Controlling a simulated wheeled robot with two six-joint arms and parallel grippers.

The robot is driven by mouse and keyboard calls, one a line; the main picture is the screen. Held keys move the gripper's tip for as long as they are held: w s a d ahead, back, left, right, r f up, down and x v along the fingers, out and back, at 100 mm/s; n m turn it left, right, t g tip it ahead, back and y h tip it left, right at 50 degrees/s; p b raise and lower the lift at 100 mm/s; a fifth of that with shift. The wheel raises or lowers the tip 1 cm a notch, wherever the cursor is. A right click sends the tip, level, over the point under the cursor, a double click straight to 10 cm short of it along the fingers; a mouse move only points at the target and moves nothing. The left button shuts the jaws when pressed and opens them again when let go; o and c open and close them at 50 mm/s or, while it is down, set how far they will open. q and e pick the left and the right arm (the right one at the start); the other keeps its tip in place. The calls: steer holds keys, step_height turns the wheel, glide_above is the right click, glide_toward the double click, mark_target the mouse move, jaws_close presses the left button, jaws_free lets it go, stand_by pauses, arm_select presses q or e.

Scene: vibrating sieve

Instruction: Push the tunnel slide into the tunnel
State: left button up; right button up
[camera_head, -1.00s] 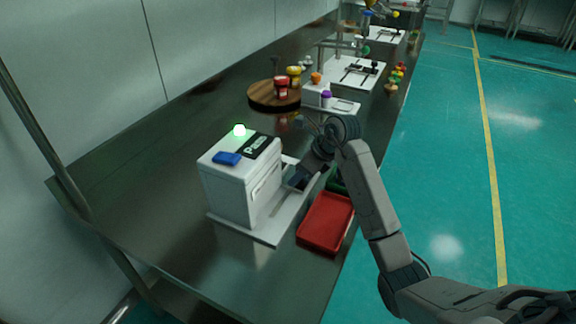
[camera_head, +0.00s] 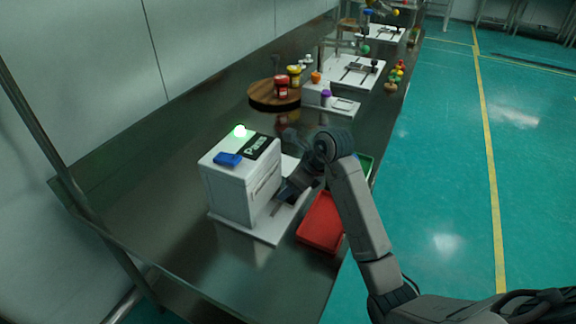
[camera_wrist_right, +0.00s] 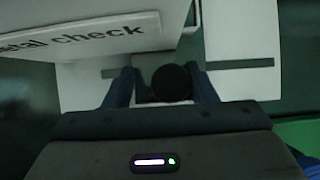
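The tunnel (camera_head: 228,190) is a white box on the near part of the table, with a "Pass" label, a blue block and a lit green lamp on top. Its "Metal check" side (camera_wrist_right: 90,32) shows at upper left in the right wrist view. My right gripper (camera_head: 282,193) is low at the tunnel's right side. In the wrist view its dark blue fingers (camera_wrist_right: 162,88) stand apart, with a round black knob-like part (camera_wrist_right: 172,82) between them; whether they grip it is unclear. The tunnel slide is mostly hidden and I cannot separate it clearly. My left gripper is out of view.
A red tray (camera_head: 320,222) lies just right of the tunnel's white base plate (camera_head: 262,232). A green tray (camera_head: 366,166) is partly behind my right arm. A round wooden board (camera_head: 262,96) with jars stands farther back. Table left of the tunnel is clear.

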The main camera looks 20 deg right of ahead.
steer(key=shift+s+a, duration=1.2)
steer(key=shift+a, duration=0.15)
steer(key=o, duration=1.1)
steer(key=shift+p+v, duration=2.15)
steer(key=shift+v, duration=0.4)
steer(key=p+v, duration=0.2)
steer(key=v, duration=0.2)
steer(key=shift+p, duration=0.3)
